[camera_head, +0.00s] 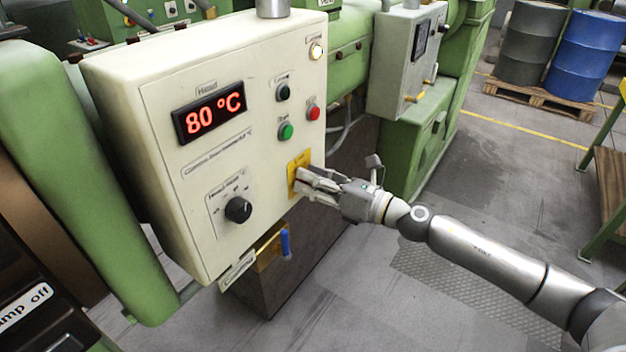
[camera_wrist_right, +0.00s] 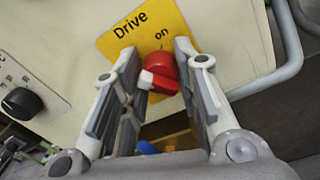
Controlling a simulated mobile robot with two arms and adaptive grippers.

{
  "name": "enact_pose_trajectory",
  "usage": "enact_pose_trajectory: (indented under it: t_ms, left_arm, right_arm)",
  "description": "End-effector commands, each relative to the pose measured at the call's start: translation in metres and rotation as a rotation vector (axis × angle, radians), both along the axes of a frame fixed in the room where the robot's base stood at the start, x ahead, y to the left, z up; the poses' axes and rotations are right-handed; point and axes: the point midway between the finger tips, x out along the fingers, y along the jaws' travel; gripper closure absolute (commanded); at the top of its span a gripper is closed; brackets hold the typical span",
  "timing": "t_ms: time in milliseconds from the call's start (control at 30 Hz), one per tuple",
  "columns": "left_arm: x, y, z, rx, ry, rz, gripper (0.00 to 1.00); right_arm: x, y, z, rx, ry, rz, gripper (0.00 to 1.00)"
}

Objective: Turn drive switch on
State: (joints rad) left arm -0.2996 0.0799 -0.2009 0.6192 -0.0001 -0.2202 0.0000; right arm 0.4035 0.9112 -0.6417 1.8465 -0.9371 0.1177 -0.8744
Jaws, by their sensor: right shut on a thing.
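The drive switch is a red rotary knob (camera_wrist_right: 162,72) on a yellow plate (camera_wrist_right: 172,20) lettered "Drive" and "on". The yellow plate (camera_head: 299,160) also shows at the lower right of the cream control box in the head view, where my gripper hides the knob. My right gripper (camera_head: 303,181) reaches in from the right at the plate. In the right wrist view its two fingers (camera_wrist_right: 156,75) are on either side of the red knob, shut on it. The "on" lettering lies just above the knob. My left gripper is not in view.
The cream control box (camera_head: 150,110) carries an 80 °C display (camera_head: 210,117), a black dial (camera_head: 238,209), a green button (camera_head: 286,131) and a red button (camera_head: 313,113). A blue-handled valve (camera_head: 286,245) hangs below.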

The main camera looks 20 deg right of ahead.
Motion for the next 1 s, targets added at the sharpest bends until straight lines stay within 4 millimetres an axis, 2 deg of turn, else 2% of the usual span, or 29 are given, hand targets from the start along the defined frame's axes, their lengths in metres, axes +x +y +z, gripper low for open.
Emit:
enact_pose_trajectory:
  t_ms: [467, 1000]
  left_arm:
    - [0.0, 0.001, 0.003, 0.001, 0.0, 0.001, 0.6]
    - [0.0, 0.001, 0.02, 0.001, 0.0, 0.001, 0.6]
  right_arm:
    - [0.0, 0.0, 0.0, 0.081, 0.062, -0.001, 0.95]
    - [0.001, -0.001, 0.0, 0.456, 0.355, -0.003, 0.95]
